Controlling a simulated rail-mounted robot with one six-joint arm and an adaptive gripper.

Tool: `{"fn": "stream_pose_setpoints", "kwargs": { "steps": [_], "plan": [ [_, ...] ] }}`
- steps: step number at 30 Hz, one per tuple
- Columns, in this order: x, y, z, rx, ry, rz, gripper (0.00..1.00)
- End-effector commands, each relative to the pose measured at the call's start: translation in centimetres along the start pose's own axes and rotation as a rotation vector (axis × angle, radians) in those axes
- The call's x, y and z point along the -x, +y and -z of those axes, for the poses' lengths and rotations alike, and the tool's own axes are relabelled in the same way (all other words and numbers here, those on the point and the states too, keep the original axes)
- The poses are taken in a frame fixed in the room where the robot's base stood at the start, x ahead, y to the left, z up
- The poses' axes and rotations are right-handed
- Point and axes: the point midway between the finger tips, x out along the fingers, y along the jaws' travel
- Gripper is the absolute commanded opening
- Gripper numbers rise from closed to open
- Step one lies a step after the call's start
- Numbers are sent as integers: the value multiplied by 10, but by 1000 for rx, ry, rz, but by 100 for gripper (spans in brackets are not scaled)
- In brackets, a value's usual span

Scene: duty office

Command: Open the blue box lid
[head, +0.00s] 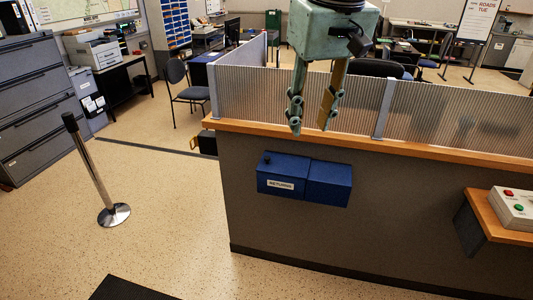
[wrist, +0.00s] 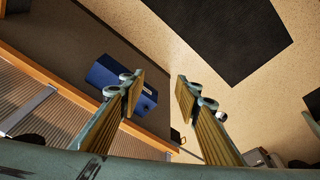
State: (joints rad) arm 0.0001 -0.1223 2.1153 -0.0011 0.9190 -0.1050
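The blue box (head: 328,183) is fixed to the front of the grey counter, below its wooden ledge. Its left part carries a white label reading RETURNS (head: 281,184) and a small dark knob (head: 266,160) on top. I see no open gap in the box, so its lid looks closed. My gripper (head: 310,130) hangs above the box, in front of the ribbed screen, fingers down, open and empty. In the wrist view the blue box (wrist: 149,102) shows beyond the left finger, which hides part of it; the open fingers (wrist: 155,88) touch nothing.
The counter's wooden ledge (head: 440,152) and ribbed screen (head: 290,92) run behind the box. A side shelf (head: 488,222) at right bears a button panel (head: 515,206). A post (head: 92,172) stands at left. The floor before the counter is mostly clear, with a dark mat (head: 125,290).

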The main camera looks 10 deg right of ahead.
Motion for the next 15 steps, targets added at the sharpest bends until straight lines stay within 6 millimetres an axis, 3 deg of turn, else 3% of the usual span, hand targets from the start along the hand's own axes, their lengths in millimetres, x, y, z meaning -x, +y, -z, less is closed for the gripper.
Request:
{"fn": "stream_pose_setpoints", "kwargs": {
  "steps": [15],
  "plan": [
    [-30,11,100,40,-47,6,30]
  ]
}}
